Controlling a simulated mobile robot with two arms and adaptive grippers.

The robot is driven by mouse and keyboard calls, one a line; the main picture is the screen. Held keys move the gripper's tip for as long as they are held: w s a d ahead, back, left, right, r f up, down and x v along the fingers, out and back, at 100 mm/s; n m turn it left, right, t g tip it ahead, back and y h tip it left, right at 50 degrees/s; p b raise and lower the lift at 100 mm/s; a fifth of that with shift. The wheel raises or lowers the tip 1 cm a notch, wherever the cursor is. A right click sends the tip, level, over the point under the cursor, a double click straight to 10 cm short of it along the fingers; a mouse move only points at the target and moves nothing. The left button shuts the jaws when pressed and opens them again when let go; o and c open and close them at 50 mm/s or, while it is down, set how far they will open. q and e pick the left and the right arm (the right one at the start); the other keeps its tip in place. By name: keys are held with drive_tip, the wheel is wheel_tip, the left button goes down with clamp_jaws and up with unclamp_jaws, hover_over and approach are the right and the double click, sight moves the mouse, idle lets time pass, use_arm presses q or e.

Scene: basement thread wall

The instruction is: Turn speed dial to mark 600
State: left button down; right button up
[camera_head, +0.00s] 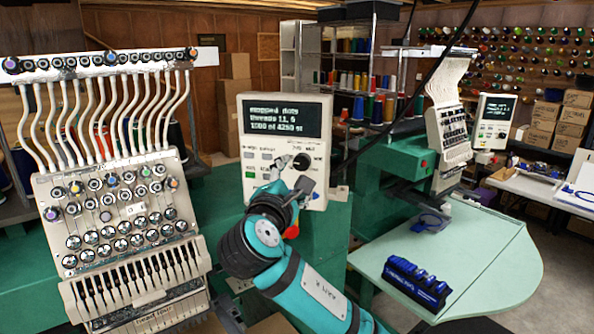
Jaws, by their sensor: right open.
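The white control panel (243,135) stands near the middle, with a dark text screen (286,117) at its top. The speed dial (301,161) is a round black knob on the right half of the panel, below the screen. Its pointer and marks are too small to read. My right gripper (293,181) is in front of the panel, just below the dial, with its fingers open. It appears empty, and I cannot tell whether a finger touches the dial. The gripper and wrist hide part of the panel's lower half. My left gripper is not in view.
A multi-needle embroidery head (118,205) with thread tubes stands close on the left. A pale green table (470,250) on the right holds a blue rack (416,281). A second machine (447,125) and panel (493,120) stand behind. Cardboard boxes (571,125) are stacked at far right.

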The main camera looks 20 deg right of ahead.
drive_tip(key=v, duration=0.5)
drive_tip(key=shift+s+a, duration=0.2)
drive_tip(key=shift+s, duration=0.1)
